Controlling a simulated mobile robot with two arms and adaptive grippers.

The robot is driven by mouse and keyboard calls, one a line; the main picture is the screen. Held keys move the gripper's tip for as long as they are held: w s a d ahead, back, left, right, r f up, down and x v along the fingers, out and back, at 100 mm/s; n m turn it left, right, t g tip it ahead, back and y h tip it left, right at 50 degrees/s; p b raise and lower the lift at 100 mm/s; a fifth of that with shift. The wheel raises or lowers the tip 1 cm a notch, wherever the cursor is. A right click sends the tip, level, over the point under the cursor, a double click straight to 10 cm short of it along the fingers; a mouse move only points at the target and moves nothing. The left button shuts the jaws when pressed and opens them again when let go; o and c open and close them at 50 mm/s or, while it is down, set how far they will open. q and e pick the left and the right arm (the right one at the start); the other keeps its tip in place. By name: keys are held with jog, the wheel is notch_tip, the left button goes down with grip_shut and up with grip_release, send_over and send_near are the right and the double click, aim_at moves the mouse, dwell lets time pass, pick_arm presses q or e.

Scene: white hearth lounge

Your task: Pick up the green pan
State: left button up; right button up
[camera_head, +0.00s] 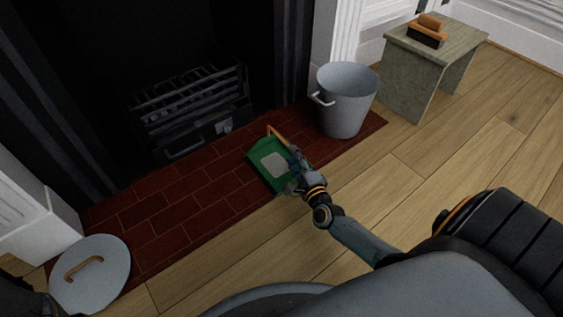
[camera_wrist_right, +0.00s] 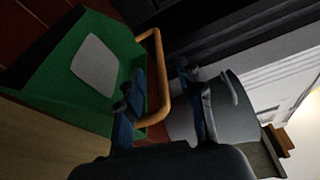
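The green pan (camera_head: 258,165) is a dustpan with a pale grey patch on its inner face and an orange handle (camera_head: 277,132). It rests on the red brick hearth near its front edge. My right gripper (camera_head: 293,163) is over the pan's right side. In the right wrist view, the green pan (camera_wrist_right: 60,85) fills the left, and its looped orange handle (camera_wrist_right: 163,75) appears between the fingers of the right gripper (camera_wrist_right: 161,78). The fingers are spread apart, with gaps between them and the handle. Whether a finger touches the pan is unclear. My left gripper does not show.
A grey bucket (camera_head: 346,98) stands close right of the pan. A round grey lid (camera_head: 92,280) with a handle lies at the lower left. A black grate (camera_head: 190,105) sits in the fireplace behind. A stool (camera_head: 424,75) holds a brush (camera_head: 428,32). The wooden floor (camera_head: 440,175) is clear.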

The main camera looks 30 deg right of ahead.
aim_at(287, 146)
jog(key=b+x, duration=0.1)
jog(key=x, duration=0.1)
jog(key=b+x, duration=0.2)
jog(key=shift+w+d+f, duration=0.1)
jog(key=shift+w+f, duration=0.15)
jog(key=shift+w, duration=0.1)
jog(key=shift+w+d+r+b, duration=0.1)
jog(key=shift+w+b, duration=0.2)
jog(key=shift+w, duration=0.05)
grip_shut()
jog(key=shift+r, duration=0.1)
